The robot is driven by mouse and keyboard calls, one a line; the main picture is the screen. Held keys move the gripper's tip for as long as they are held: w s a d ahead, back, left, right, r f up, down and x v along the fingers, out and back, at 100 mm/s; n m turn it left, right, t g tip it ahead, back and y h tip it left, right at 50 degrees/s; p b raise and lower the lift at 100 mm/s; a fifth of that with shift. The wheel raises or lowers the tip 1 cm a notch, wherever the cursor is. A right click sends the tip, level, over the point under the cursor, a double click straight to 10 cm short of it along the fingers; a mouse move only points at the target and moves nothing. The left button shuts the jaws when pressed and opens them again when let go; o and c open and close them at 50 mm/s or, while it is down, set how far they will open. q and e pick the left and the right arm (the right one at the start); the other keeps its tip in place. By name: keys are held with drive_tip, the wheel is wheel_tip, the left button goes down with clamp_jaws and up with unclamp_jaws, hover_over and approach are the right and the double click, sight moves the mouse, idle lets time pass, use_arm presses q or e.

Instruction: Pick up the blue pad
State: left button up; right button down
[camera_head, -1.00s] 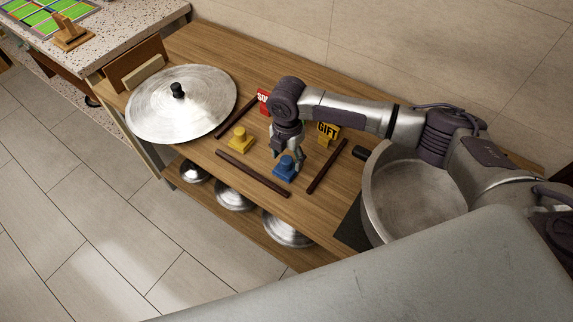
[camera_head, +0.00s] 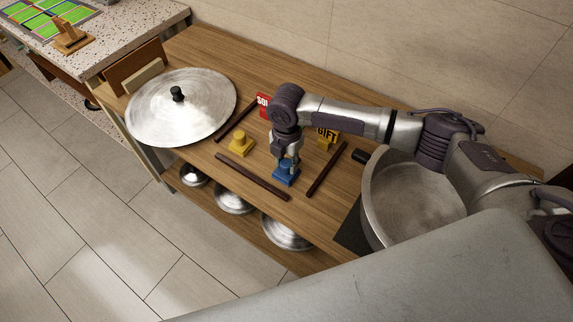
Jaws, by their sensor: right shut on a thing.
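The blue pad (camera_head: 285,178) is a small stepped block with a knob on top. It sits on the wooden counter between two dark brown strips. My right gripper (camera_head: 288,162) points down over it and is shut on its top knob. The fingers hide part of the knob. The pad looks to be still on the wood. My left gripper is not in view.
A yellow pad (camera_head: 240,142) stands to the left. A red sign (camera_head: 263,104) and a yellow GIFT sign (camera_head: 326,137) stand behind. Dark strips (camera_head: 252,177) and (camera_head: 327,168) flank the pad. A large lid (camera_head: 182,106) lies left; a big pan (camera_head: 412,200) stands right.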

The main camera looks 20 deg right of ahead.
sight(286, 161)
drive_tip(key=shift+w+r, duration=0.1)
drive_tip(key=shift+r, duration=0.5)
wheel_tip(286, 161, up, 3)
drive_tip(key=shift+f+b, duration=0.1)
drive_tip(key=shift+b, duration=0.45)
drive_tip(key=s+d+r+b, duration=0.1)
drive_tip(key=s+d+r, duration=0.6)
drive_tip(key=d, duration=0.2)
drive_tip(key=shift+s, duration=0.2)
